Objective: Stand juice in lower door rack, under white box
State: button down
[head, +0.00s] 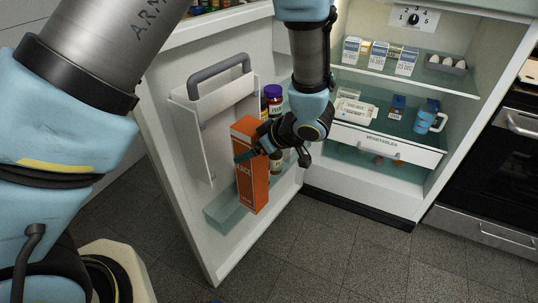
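The juice is a tall orange carton (251,185), upright with a slight tilt, at the open fridge door. My gripper (258,152) reaches in from the right and is shut on its upper part; one dark finger crosses the carton's front face, and the other is hidden. The lower door rack (228,211) is a pale green see-through bin low on the door. The carton's lower end is in front of or inside this rack; I cannot tell whether it touches the rack floor. The white box (190,140), with a grey handle (219,74), is on the door above the rack, left of the carton.
A dark jar with a purple lid (273,92) and other bottles stand on the door behind the carton. The fridge shelves hold milk cartons (379,56), an egg tray (446,64) and a blue mug (427,118). The tiled floor (300,250) is clear.

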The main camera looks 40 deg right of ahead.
jog(key=w+a+p, duration=0.2)
jog(key=w+a, duration=0.1)
jog(key=w, duration=0.6)
notch_tip(320, 180, down, 11)
jog(key=p, duration=0.1)
jog(key=shift+w+f+p, duration=0.15)
jog(key=shift+w+p, duration=0.15)
jog(key=shift+p, duration=0.1)
jog(key=shift+a, duration=0.1)
jog(key=shift+f, duration=0.2)
grip_release()
jog(key=shift+s, duration=0.1)
jog(key=b+v, duration=0.2)
jog(key=v, duration=1)
